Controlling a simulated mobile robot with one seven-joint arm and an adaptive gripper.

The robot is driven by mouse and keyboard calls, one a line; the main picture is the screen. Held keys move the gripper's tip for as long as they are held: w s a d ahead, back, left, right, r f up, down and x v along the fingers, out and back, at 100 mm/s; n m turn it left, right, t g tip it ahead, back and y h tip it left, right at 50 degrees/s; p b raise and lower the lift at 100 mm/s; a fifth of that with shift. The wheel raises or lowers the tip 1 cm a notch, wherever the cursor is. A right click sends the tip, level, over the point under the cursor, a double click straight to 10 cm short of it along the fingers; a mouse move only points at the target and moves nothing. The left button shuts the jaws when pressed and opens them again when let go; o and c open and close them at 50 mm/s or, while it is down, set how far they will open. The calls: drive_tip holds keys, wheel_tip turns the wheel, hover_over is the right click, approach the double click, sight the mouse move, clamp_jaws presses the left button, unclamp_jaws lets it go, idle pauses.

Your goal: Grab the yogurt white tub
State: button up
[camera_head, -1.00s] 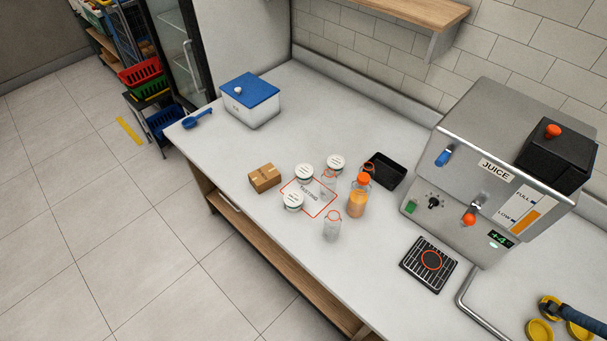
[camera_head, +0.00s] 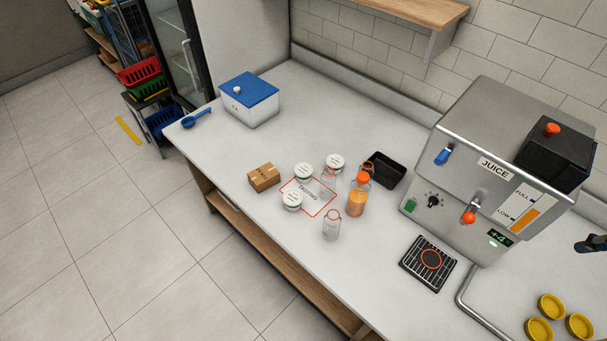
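Three small round white tubs with printed lids stand close together on the counter: one white tub (camera_head: 304,171) at the back left, a second white tub (camera_head: 336,163) at the back right, and a third white tub (camera_head: 292,201) in front, by the left edge of a red-outlined label area. The print is too small to tell which is yogurt. A dark part at the right edge looks like the end of my arm with my gripper (camera_head: 590,244), far from the tubs. Its fingers cannot be made out.
A cardboard box (camera_head: 264,177) stands left of the tubs. Clear bottles (camera_head: 332,225), an orange juice bottle (camera_head: 358,198) and a black tray (camera_head: 384,170) are to their right. The juicer (camera_head: 500,170) stands farther right. A blue-lidded container (camera_head: 250,100) is at back left.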

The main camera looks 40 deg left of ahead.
drive_tip(key=w+a+r+g, duration=0.1)
drive_tip(key=w+a+r, duration=0.3)
drive_tip(key=w+a, duration=0.35)
drive_tip(key=w+a+r+g, duration=0.1)
drive_tip(key=w+a+r, duration=0.3)
drive_tip(key=w+a, duration=0.35)
drive_tip(key=w+a+f+g, duration=0.1)
drive_tip(key=w+a, duration=0.2)
drive_tip(key=a, duration=0.9)
drive_tip(key=w+a+f+m+g+b, duration=0.1)
drive_tip(key=w+a, duration=0.1)
drive_tip(key=a, duration=1.1)
drive_tip(key=w+a+f, duration=0.1)
drive_tip(key=w+a, duration=0.2)
drive_tip(key=a, duration=0.9)
drive_tip(key=s+a+f, duration=0.2)
drive_tip(key=a+f, duration=0.1)
drive_tip(key=a, duration=0.4)
drive_tip(key=s+a+f+g, duration=0.1)
drive_tip(key=s+a+f, duration=0.25)
drive_tip(key=a, duration=0.25)
drive_tip(key=s+a+f, duration=0.1)
drive_tip(key=a+f, duration=0.3)
drive_tip(key=a, duration=0.3)
wheel_tip(320, 180, down, 36)
drive_tip(key=shift+s+m+b, duration=0.15)
drive_tip(key=shift+m+b, duration=0.15)
drive_tip(key=shift+f, duration=0.1)
